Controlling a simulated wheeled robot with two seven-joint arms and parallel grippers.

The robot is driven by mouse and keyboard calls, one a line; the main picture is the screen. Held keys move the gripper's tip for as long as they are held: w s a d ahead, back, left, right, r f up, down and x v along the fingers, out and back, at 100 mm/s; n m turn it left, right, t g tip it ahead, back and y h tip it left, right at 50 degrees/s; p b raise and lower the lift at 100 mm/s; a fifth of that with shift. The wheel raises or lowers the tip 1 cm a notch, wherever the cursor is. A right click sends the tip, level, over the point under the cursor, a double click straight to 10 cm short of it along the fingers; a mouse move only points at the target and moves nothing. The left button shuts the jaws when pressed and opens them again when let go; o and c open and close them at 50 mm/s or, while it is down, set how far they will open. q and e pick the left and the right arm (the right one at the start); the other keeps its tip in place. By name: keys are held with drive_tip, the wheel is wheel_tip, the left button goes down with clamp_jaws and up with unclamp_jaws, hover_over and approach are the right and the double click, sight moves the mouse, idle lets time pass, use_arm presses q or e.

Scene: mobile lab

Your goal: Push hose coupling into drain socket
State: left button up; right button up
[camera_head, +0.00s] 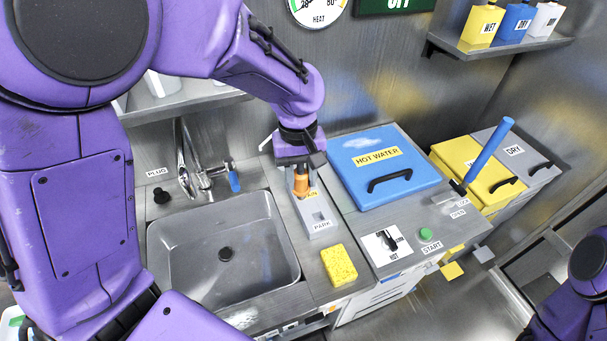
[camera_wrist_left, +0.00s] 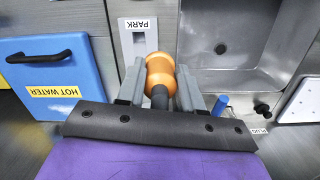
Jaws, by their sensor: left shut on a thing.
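The orange hose coupling (camera_head: 300,183) is upright between the fingers of my left gripper (camera_head: 299,168), at the back end of a narrow grey block (camera_head: 322,231). The gripper is shut on it. The left wrist view shows the coupling (camera_wrist_left: 159,72) between both fingers of the gripper (camera_wrist_left: 160,90), with a dark hose end below it in the picture. The drain socket is hidden under the coupling; only part of its yellow label (camera_head: 312,194) shows. I cannot tell how deep the coupling sits. The PARK socket (camera_head: 319,216) in front is empty. My right gripper is out of view.
A sink (camera_head: 215,283) with a tap (camera_head: 187,165) lies left of the block. A yellow sponge (camera_head: 339,265) lies in front of it. A blue HOT WATER lid (camera_head: 386,160) is to the right. A blue-handled lever (camera_head: 488,152) rises farther right.

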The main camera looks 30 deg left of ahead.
use_arm(q)
drive_tip(key=w+a+f, duration=0.1)
drive_tip(key=w+f, duration=0.2)
drive_tip(key=w+a+f, duration=0.2)
drive_tip(key=w+f, duration=0.1)
drive_tip(key=f, duration=0.1)
drive_tip(key=w+a+f+p, duration=0.1)
drive_tip(key=w+f, duration=0.2)
drive_tip(key=f, duration=0.1)
drive_tip(key=shift+w+a, duration=0.2)
drive_tip(key=shift+a, duration=0.1)
drive_tip(key=shift+w+f+g, duration=0.3)
drive_tip(key=shift+w+f, duration=0.2)
drive_tip(key=shift+f, duration=0.2)
drive_tip(key=shift+w, duration=0.15)
clamp_jaws()
drive_tip(key=o, duration=1.1)
unclamp_jaws()
drive_tip(key=shift+s+r, duration=0.2)
drive_tip(key=shift+s, duration=0.1)
drive_tip(key=shift+w, duration=0.15)
drive_tip(key=r, duration=0.8)
drive_tip(key=w+a+r, duration=0.1)
drive_tip(key=r, duration=0.2)
drive_tip(key=shift+r, duration=0.4)
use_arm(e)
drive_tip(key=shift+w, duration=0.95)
